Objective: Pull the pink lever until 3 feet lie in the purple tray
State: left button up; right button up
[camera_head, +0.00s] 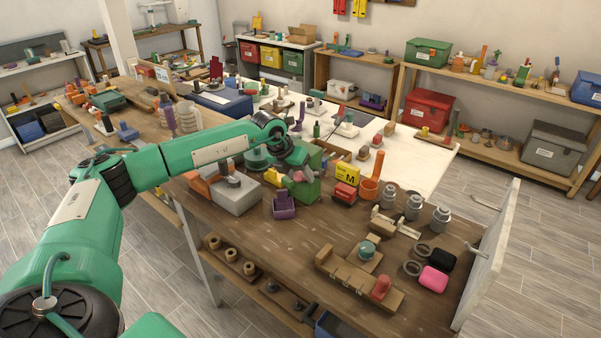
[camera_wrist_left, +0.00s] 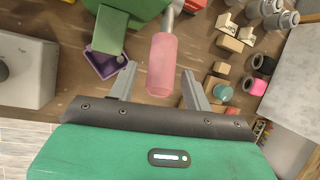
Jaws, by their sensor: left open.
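The pink lever (camera_wrist_left: 161,65) points toward me in the left wrist view, on a metal rod from a green dispenser (camera_head: 305,190). My left gripper (camera_wrist_left: 158,72) is open, with one finger on each side of the pink handle and gaps showing. In the head view the left gripper (camera_head: 298,160) is at the dispenser's top and partly hides the lever. The purple tray (camera_head: 284,211) sits on the bench below the dispenser's front. It also shows in the left wrist view (camera_wrist_left: 98,68), partly covered by the green spout; I see no feet in its visible part. My right gripper is not in view.
A grey box (camera_head: 236,196) stands left of the tray. Metal canisters (camera_head: 413,206) are farther right. Bare wood lies in front of the tray.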

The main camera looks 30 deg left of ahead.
pick_arm(q)
jog(key=shift+w+d+f, duration=0.15)
jog(key=shift+w+f, duration=0.1)
jog(key=shift+f, duration=0.35)
grip_shut()
jog(key=shift+w+r+g+p, duration=0.25)
jog(key=shift+r+g+p, duration=0.2)
jog(key=shift+r, duration=0.05)
jog(key=shift+w+r+g+p, duration=0.25)
jog(key=shift+r+g+p, duration=0.15)
jog(key=shift+r+g, duration=0.05)
jog(key=shift+w+d+r+g+p, duration=0.1)
jog(key=shift+w+r+g+p, duration=0.45)
jog(key=shift+g, duration=0.35)
jog(key=shift+w+r+g, duration=0.15)
jog(key=shift+r+g, duration=0.15)
jog(key=shift+w+r+g, duration=0.2)
jog(key=shift+w+g, duration=0.05)
jog(key=shift+g, duration=0.15)
